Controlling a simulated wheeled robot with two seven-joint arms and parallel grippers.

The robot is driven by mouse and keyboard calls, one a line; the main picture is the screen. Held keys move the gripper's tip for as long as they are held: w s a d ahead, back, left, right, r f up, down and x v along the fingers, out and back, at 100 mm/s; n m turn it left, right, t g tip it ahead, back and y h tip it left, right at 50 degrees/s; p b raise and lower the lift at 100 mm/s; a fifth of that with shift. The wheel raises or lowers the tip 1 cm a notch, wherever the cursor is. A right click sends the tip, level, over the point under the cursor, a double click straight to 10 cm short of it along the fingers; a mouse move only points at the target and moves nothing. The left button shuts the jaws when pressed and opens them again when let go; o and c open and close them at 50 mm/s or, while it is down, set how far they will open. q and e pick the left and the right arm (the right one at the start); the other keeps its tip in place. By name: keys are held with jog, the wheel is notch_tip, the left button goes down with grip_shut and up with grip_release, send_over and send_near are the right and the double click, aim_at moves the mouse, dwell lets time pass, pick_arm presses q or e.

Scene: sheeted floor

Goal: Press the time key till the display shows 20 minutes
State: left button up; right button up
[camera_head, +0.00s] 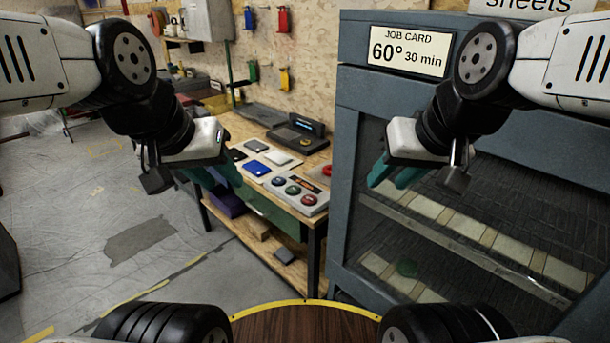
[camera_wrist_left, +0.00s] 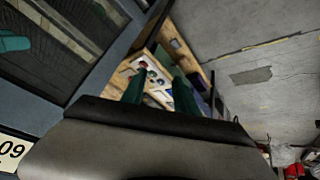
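A grey control box (camera_head: 318,209) with several round coloured keys lies on the wooden workbench; its key labels are too small to read. A dark device with a small lit blue display (camera_head: 306,125) stands farther back on the bench; its digits are unreadable. My left gripper (camera_head: 216,177) hangs in the air left of the control box, with teal fingers apart and nothing between them. In the left wrist view its fingers (camera_wrist_left: 159,90) are spread, with the bench and box beyond. My right gripper (camera_head: 393,178) hangs before the cabinet, teal fingers apart and empty.
A blue-grey cabinet (camera_head: 355,100) with a glass front fills the right side. The workbench (camera_head: 239,128) also carries a blue pad (camera_head: 255,168) and a red button (camera_head: 327,170). The sheeted floor at left is open.

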pick_arm(q)
jog(key=shift+c, duration=0.5)
grip_shut()
dwell(1.4)
